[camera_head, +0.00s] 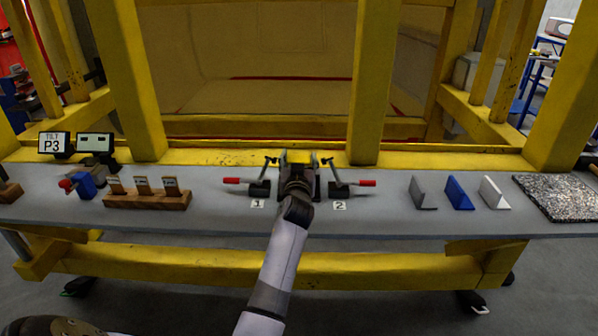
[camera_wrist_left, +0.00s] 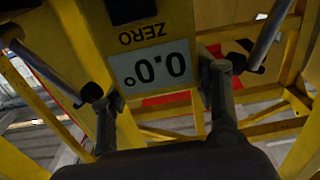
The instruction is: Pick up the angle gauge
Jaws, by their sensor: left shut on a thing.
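The angle gauge (camera_wrist_left: 152,66) is a yellow block with a grey display that reads 0.0° and the word ZERO, upside down in the left wrist view. My left gripper (camera_wrist_left: 163,105) is shut on it, one dark finger on each side. In the head view my left gripper (camera_head: 299,180) is at the middle of the grey bench, between the two clamps, and a yellow bit of the gauge (camera_head: 298,157) shows just beyond it. My arm and gripper hide most of the gauge there, and I cannot tell whether its underside touches anything. My right gripper is not in view.
Red-handled toggle clamps stand at label 1 (camera_head: 259,188) and label 2 (camera_head: 340,190), close beside my gripper. A wooden block with tags (camera_head: 147,201) and a TILT P3 display (camera_head: 54,143) are left. Three angled pieces (camera_head: 459,194) and a speckled slab (camera_head: 560,197) are right. Yellow posts rise behind.

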